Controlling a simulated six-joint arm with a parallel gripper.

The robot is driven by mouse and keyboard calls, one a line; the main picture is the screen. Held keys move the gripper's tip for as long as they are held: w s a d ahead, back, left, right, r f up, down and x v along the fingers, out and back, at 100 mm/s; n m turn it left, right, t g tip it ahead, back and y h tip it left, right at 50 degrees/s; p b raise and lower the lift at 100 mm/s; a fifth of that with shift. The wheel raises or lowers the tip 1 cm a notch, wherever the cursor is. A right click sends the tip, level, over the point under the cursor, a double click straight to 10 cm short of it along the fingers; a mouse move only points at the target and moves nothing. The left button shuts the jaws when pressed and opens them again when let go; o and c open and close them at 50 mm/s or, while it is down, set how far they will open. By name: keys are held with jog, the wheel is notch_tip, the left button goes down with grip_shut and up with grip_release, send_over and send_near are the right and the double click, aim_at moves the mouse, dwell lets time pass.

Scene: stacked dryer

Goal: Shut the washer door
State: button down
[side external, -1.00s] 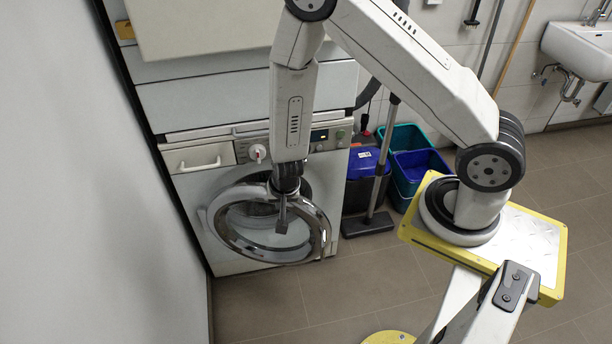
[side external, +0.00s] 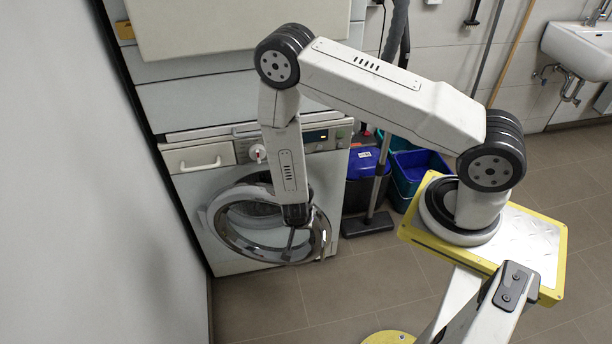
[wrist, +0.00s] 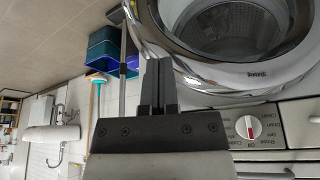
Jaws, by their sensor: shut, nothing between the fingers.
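The washer (side external: 232,268) is a white front loader at the left of the side external view. Its round door (side external: 224,238) has a chrome rim and stands open, swung out from the front, with the hinge side hard to make out. My gripper (side external: 289,248) points down at the door's right part, its fingers shut and empty. Whether they touch the rim is unclear. In the wrist view the shut fingers (wrist: 158,75) lie beside the chrome rim (wrist: 200,78), and the drum (wrist: 240,28) shows behind.
The red-marked dial (wrist: 248,127) is on the washer's control panel. Blue and teal bins (side external: 415,170) and a floor brush (side external: 368,222) stand right of the washer. A wall closes off the left side. The floor (side external: 300,305) in front is clear.

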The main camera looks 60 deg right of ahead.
jog(key=w+d+f, duration=0.3)
jog(key=d+f, duration=0.4)
jog(key=f, duration=0.2)
dwell(0.6)
dwell(0.3)
